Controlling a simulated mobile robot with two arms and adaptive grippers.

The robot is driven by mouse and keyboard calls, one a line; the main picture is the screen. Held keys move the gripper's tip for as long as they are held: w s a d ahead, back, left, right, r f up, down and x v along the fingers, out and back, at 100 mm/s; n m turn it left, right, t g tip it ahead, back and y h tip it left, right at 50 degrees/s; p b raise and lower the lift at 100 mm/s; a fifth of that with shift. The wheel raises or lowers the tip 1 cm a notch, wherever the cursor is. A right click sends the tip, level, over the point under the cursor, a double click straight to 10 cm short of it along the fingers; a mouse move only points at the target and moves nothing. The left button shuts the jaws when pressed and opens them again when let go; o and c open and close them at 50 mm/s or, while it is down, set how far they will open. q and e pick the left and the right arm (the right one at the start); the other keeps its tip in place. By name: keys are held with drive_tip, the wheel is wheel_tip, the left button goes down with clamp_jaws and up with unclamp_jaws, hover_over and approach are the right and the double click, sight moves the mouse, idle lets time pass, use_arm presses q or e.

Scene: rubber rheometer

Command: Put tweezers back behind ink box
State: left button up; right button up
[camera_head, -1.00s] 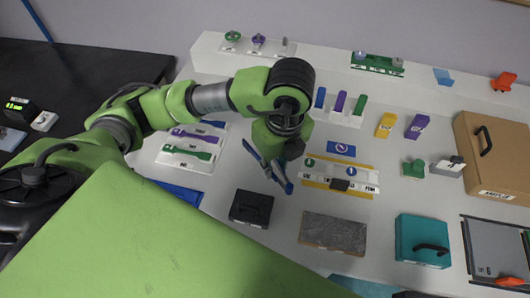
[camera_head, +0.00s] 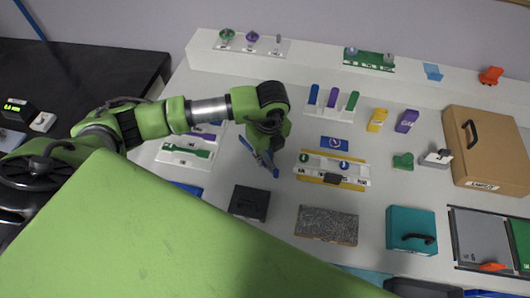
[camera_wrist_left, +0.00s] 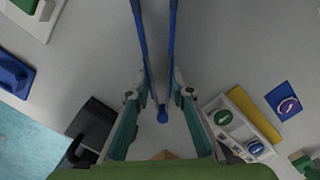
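Blue tweezers (camera_wrist_left: 145,45) are between the two teal fingers of my left gripper (camera_wrist_left: 160,95) in the left wrist view. Their two legs spread toward the top and their joined end is near the fingertips. In the head view the tweezers (camera_head: 262,160) hang tilted below my left gripper (camera_head: 265,147), above the table. They are left of the white holder and behind the black box. The black box (camera_head: 249,203) stands in front; it also shows in the left wrist view (camera_wrist_left: 92,124). No readable label tells which box is the ink box. My right gripper is not in view.
A white holder with yellow strips (camera_head: 331,170) is to the right. A speckled slab (camera_head: 326,226) and a teal box (camera_head: 411,229) stand in front. A blue card (camera_head: 334,143) and upright coloured strips (camera_head: 333,98) are behind. Bare table lies around the tweezers.

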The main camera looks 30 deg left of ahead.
use_arm(q)
drive_tip(key=shift+o, duration=1)
drive_tip(key=shift+f, duration=0.15)
drive_tip(key=o, duration=0.4)
drive_tip(key=shift+c, duration=0.2)
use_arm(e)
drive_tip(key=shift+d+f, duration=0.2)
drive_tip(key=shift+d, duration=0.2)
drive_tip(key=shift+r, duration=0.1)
use_arm(q)
drive_tip(key=shift+r, duration=0.3)
wheel_tip(320, 180, up, 12)
drive_tip(key=d+b, duration=0.1)
drive_tip(key=b, duration=0.2)
drive_tip(key=shift+s+f, duration=0.15)
drive_tip(key=shift+s, duration=0.15)
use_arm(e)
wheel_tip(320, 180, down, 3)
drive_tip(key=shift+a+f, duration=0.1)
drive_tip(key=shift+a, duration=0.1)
